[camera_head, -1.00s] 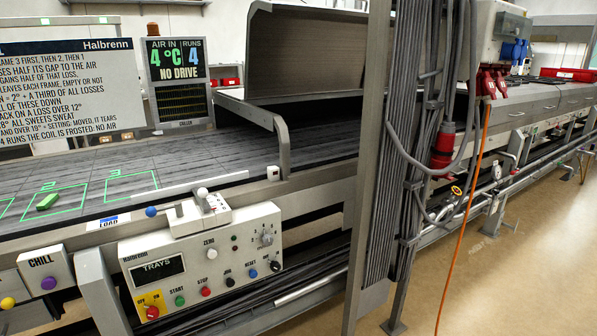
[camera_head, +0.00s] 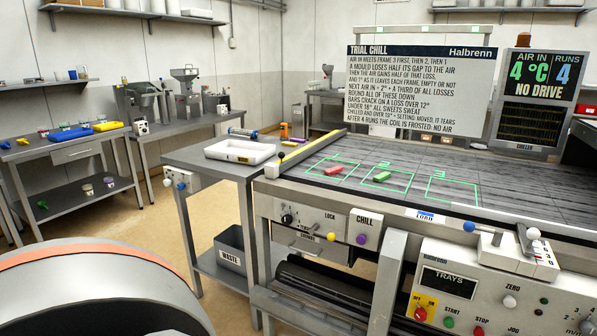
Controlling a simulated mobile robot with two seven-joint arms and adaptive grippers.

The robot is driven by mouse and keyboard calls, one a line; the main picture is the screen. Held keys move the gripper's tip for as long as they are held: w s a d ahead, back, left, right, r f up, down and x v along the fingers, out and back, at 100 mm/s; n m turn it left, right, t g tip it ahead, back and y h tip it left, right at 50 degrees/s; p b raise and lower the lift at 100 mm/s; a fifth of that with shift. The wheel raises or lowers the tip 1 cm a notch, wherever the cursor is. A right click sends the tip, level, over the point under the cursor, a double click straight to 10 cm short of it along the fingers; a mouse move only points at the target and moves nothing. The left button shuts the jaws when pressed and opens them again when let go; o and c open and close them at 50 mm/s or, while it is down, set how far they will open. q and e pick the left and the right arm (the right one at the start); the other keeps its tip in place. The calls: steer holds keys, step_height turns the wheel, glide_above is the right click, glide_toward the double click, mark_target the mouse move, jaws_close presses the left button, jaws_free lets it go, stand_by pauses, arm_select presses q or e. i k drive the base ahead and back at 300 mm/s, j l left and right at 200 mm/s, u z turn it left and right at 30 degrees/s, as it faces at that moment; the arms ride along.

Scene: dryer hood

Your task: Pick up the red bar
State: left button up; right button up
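The red bar (camera_head: 334,171) lies in the leftmost green frame on the dark conveyor belt (camera_head: 480,195). A green bar (camera_head: 382,177) lies in the middle frame, marked 2. The frame marked 3 (camera_head: 452,189) is empty. Neither of my grippers shows in the head view.
A white tray (camera_head: 240,151) stands on the side table left of the belt, with a grey waste bin (camera_head: 230,248) below. A yellow rail (camera_head: 305,154) edges the belt's left end. The sign (camera_head: 420,91) and chiller (camera_head: 538,95) stand behind. Open floor (camera_head: 165,215) lies at the left.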

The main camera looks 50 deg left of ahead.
mark_target(330, 172)
steer(key=u, duration=1.35)
steer(key=i+j+z, duration=0.1)
steer(key=z, duration=0.4)
steer(key=j+z, duration=0.25)
steer(key=z, duration=0.25)
steer(key=j+z, duration=0.25)
steer(key=j, duration=0.2)
steer(key=j+z, duration=0.25)
steer(key=j, duration=0.2)
steer(key=j+z, duration=0.1)
steer(key=j, duration=0.4)
steer(key=k+j+z, duration=0.1)
steer(key=j, duration=0.35)
